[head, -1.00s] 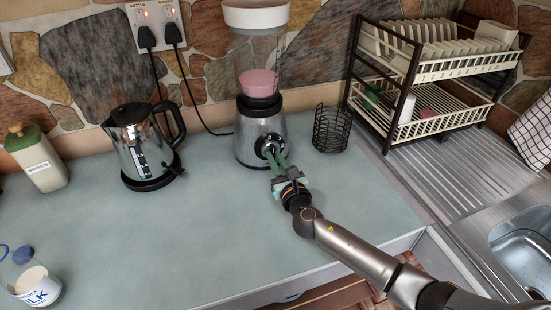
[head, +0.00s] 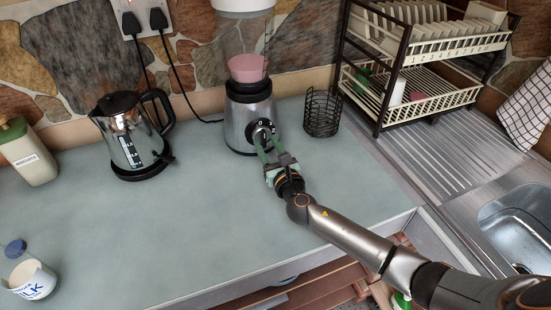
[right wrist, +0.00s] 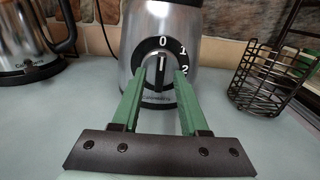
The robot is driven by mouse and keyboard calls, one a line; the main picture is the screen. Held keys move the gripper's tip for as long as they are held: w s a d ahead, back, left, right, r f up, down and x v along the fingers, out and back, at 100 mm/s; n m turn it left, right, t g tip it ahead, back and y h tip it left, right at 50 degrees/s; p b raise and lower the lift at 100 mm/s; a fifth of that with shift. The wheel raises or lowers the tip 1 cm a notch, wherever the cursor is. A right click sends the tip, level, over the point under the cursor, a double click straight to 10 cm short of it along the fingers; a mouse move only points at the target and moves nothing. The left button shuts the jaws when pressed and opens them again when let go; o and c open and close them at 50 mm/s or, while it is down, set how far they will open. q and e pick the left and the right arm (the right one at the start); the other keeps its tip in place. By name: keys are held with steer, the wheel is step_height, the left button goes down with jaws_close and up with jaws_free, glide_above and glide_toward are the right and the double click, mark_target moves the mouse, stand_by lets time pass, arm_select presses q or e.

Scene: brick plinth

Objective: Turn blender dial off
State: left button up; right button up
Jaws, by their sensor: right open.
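The blender (head: 248,115) stands upright on the counter, with pink contents in its jar (head: 248,68). Its round black dial (head: 262,133) faces me on the silver base and also shows in the right wrist view (right wrist: 161,62). There the marks 0, 1 and 2 are visible, and the upright ridge of the knob appears to line up with the 0. My right gripper (head: 267,142) is open, its green fingers (right wrist: 158,82) pointing at the dial, one on each side of the knob. I cannot tell whether they touch it. My left gripper is not in view.
A kettle (head: 130,140) stands left of the blender, and a black wire basket (head: 322,113) close on its right. A dish rack (head: 420,100) and sink (head: 520,225) are at right. The front counter is clear.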

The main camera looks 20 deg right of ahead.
steer(key=s, duration=1.2)
steer(key=shift+d+b, duration=0.2)
steer(key=shift+b, duration=0.15)
